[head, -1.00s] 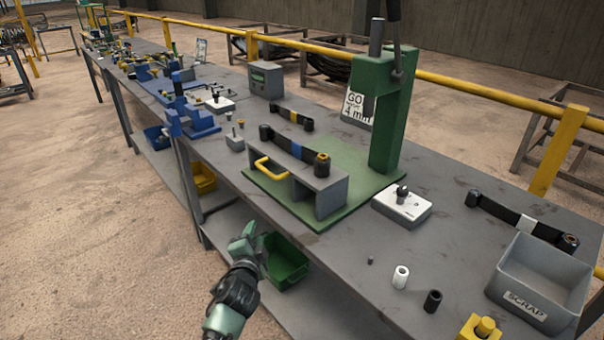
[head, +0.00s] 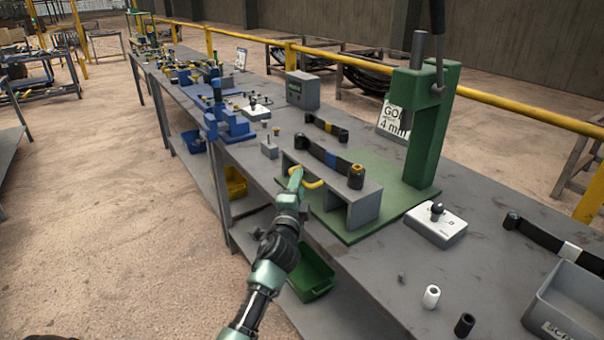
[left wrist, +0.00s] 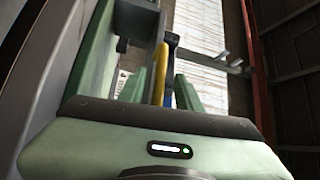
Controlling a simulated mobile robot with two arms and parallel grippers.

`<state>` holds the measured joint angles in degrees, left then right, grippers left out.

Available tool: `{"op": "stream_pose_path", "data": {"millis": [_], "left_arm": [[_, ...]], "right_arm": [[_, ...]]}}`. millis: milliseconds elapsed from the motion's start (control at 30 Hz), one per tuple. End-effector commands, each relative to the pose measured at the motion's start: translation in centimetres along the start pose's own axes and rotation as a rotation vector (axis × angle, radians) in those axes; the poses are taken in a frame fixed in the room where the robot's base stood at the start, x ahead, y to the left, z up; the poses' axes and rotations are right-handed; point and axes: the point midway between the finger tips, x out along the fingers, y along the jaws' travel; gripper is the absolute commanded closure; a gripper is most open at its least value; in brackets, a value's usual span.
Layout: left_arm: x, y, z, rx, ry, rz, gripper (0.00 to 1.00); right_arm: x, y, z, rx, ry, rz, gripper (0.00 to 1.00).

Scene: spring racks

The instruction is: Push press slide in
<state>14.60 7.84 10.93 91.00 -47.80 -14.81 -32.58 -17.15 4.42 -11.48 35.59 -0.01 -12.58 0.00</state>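The press slide (head: 362,206) is a grey bridge-shaped block with a yellow handle (head: 314,184) on its front. It sits on the green base plate (head: 400,203) in front of the green press column (head: 432,130). A black arm with a blue band (head: 330,158) and a bushing at its near end (head: 356,176) lies on top. My left gripper (head: 297,178) is at the handle's left part. In the left wrist view the yellow handle (left wrist: 160,75) stands between the two green fingers, with gaps showing on both sides. My right gripper is not in view.
A white box with a black knob (head: 436,226) stands right of the plate. White (head: 431,296) and black (head: 465,325) bushings stand near the front edge, by the grey scrap bin (head: 570,300). A green bin (head: 312,280) is on the lower shelf. Blue fixtures (head: 228,122) stand further left.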

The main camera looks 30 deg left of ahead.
Motion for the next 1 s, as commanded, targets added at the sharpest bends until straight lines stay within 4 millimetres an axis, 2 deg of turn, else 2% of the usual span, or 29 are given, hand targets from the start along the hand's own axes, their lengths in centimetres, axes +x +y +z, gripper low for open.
{"op": "stream_pose_path", "data": {"millis": [100, 300, 633, 667, 767, 800, 1000], "left_arm": [[2.1, -0.1, 0.0, -0.001, 0.0, 0.0, 0.66], [4.2, 0.0, 0.0, -0.003, 0.0, 0.0, 0.66], [4.7, 0.1, 0.0, -0.002, 0.0, 0.001, 0.66], [4.7, 0.0, 0.0, -0.002, 0.0, 0.001, 0.69], [4.7, 0.0, 0.0, -0.002, 0.0, 0.001, 0.96], [4.7, 0.0, 0.0, -0.002, 0.0, 0.0, 1.0], [4.7, -0.1, 0.0, -0.003, 0.0, -0.002, 1.0]], "right_arm": [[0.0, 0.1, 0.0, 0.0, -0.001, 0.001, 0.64], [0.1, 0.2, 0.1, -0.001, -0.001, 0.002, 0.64], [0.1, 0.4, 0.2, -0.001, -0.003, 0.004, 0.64], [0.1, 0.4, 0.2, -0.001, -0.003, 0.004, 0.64], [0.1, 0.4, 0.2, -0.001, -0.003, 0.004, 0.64], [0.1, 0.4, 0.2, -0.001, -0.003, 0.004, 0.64], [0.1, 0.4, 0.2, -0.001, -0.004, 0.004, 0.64]]}}
